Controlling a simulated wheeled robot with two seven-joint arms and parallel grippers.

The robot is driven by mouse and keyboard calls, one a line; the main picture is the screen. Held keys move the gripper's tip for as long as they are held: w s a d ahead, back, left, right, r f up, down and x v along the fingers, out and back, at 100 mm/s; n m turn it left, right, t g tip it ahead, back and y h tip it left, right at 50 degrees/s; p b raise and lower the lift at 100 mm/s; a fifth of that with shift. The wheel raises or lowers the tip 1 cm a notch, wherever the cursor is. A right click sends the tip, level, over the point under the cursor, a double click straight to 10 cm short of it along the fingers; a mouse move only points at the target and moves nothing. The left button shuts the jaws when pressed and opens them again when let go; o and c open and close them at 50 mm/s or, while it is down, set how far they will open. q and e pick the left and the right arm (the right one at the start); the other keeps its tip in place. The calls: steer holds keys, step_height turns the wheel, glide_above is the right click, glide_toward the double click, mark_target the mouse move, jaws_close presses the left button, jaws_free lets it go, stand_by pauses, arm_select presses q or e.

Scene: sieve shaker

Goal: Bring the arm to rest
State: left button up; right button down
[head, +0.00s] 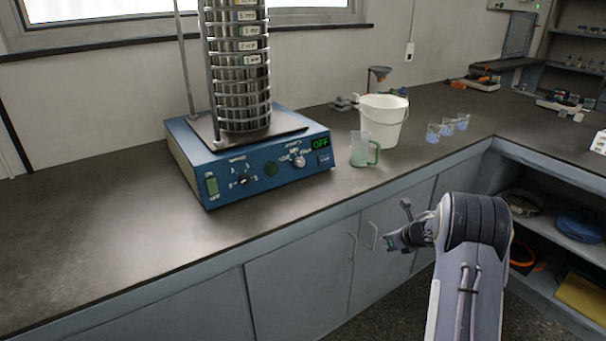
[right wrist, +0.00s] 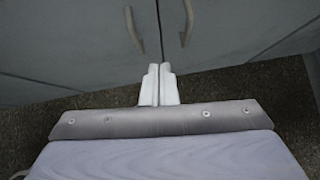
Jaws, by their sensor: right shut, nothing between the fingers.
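My right arm comes up from the lower right in the head view. Its gripper (head: 393,243) is in front of the grey cabinet doors, below the counter's front edge and apart from it. In the right wrist view the two pale fingers of the gripper (right wrist: 159,86) are together with nothing between them. Beyond them show the cabinet doors (right wrist: 70,50) and the dark speckled floor. My left gripper is in neither view.
A blue sieve shaker (head: 270,172) with stacked metal sieves (head: 241,85) stands on the dark counter (head: 110,235); its display reads OFF. A white bucket (head: 383,120), a green-handled jug (head: 362,150) and small beakers (head: 447,127) stand right. Open shelves (head: 560,225) are at the right.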

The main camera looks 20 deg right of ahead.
step_height(320, 180, up, 15)
steer(key=s+m+t+h, duration=0.3)
steer(key=m+h, duration=0.1)
steer(key=m, duration=0.9)
steer(key=s+a+r+m+g+h, duration=0.1)
steer(key=s+a+r+m, duration=0.25)
steer(key=s+m, duration=0.55)
steer(key=s+a+f+m+g+y, duration=0.2)
steer(key=s+a+m+g+y, duration=0.15)
steer(key=s+a+m, duration=0.7)
steer(key=s+a+f+m+g+y, duration=0.2)
steer(key=s+a+m+y, duration=0.35)
steer(key=s+a, duration=0.8)
step_height(320, 180, up, 15)
steer(key=m+h+p, duration=0.1)
steer(key=p, duration=1.4)
steer(key=shift+a, duration=0.4)
